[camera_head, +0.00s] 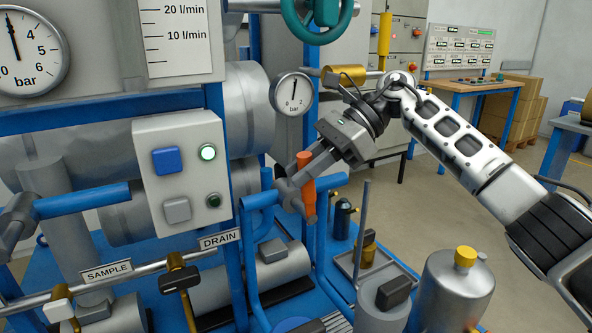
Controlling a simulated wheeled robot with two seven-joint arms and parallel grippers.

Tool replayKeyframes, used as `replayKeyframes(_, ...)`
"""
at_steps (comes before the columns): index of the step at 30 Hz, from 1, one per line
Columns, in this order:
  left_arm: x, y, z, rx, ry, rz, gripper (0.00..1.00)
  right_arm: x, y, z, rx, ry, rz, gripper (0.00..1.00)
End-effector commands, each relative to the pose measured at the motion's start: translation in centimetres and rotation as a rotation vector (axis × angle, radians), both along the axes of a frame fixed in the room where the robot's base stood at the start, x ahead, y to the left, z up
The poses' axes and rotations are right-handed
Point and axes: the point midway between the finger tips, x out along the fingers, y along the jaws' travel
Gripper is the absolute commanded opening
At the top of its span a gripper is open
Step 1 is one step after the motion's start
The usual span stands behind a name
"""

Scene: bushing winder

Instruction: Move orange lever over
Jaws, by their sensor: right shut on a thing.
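The orange lever (308,186) stands nearly upright among the blue pipes, to the right of the DRAIN sign. My right gripper (297,183) reaches down to it from the upper right and is shut on it at mid-height. The fingers hide part of the lever; its top and lower end show.
A grey box with a blue button (167,160) and a lit lamp stands left of the lever. A pressure gauge (291,94) and green handwheel (316,18) are above. Blue pipes (262,200) run close around the lever. A metal canister (452,290) stands lower right.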

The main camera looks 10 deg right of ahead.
Motion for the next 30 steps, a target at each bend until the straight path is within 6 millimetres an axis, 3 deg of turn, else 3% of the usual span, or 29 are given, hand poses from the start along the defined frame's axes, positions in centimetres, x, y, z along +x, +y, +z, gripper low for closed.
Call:
replayKeyframes(18,0.17,-0.04,0.29,-0.001,-0.007,-0.001,0.76,0.24,-0.55,0.1,0.047,0.019,-0.002,0.0)
replayKeyframes(19,0.17,-0.04,0.29,-0.001,-0.007,-0.001,0.76,0.24,-0.55,0.1,0.047,0.019,-0.002,0.28)
replayKeyframes(21,0.18,-0.03,0.3,-0.001,-0.007,-0.001,0.76,0.24,-0.54,0.09,0.047,0.019,-0.002,0.44)
replayKeyframes(30,0.2,-0.02,0.3,-0.001,-0.008,-0.001,0.76,0.24,-0.61,0.14,0.046,0.019,-0.002,0.44)
